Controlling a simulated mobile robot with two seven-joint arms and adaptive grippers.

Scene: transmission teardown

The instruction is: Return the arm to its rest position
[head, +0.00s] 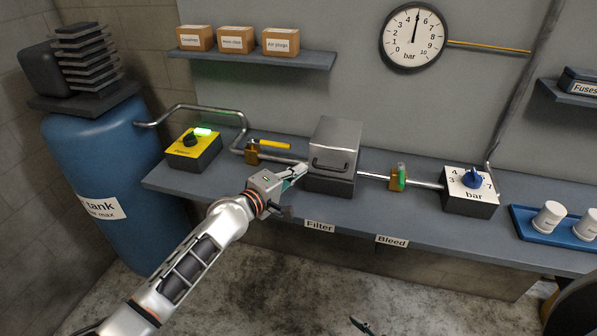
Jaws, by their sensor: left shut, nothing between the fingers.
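My left arm reaches in from the lower left. Its gripper (297,172) is shut and empty. The fingertips are at the left front side of the grey metal filter box (338,138), near its front handle; I cannot tell whether they touch it. The box stands on the grey bench (410,220) and its lid looks closed.
A yellow switch box (193,150) with a lit green light, a yellow-handled valve (268,145), a green-handled bleed valve (399,178) and a blue-knob regulator (471,188) line the bench. A blue tank (95,170) stands left. A blue tray (555,233) holds white cups.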

